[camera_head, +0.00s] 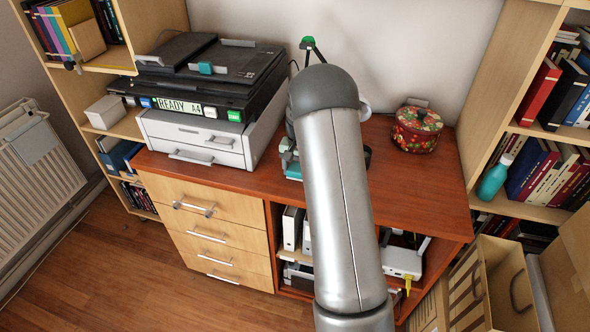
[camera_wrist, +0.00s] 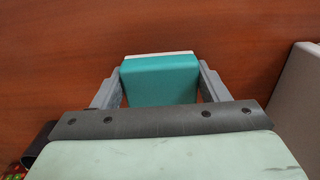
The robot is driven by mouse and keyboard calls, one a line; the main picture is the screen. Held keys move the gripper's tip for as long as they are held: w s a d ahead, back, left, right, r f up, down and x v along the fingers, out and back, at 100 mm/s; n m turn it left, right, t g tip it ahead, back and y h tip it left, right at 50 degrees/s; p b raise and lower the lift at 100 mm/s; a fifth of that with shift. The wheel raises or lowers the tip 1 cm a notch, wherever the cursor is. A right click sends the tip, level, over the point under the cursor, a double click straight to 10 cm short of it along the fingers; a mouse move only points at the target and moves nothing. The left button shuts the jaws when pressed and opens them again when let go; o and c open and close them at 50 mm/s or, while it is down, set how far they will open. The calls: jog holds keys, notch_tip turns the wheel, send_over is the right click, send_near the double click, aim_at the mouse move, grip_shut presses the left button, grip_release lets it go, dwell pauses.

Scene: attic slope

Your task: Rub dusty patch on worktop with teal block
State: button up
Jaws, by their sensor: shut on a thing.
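My gripper (camera_wrist: 160,72) is shut on the teal block (camera_wrist: 160,84), with one grey finger on each side of it. A thin white strip shows along the block's far edge. In the head view only a bit of teal (camera_head: 293,171) shows at the left of my arm, low over the reddish-brown worktop (camera_head: 415,190). I cannot tell whether the block touches the worktop. I see no dusty patch in either view; my arm hides much of the middle of the worktop.
A printer (camera_head: 205,138) stands on the worktop at left. A red floral tin (camera_head: 416,130) stands at the back right. The worktop's front right is clear. Bookshelves flank both sides, and an open cardboard box (camera_head: 490,287) stands on the floor at right.

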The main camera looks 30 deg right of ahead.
jog(key=shift+s+d, duration=0.8)
jog(key=shift+d, duration=0.1)
jog(key=shift+w+a, duration=0.1)
jog(key=shift+w+a+f, duration=0.1)
jog(key=shift+w+a, duration=0.6)
jog(key=shift+a, duration=0.2)
jog(key=shift+w+a, duration=0.8)
jog(key=shift+a, duration=0.1)
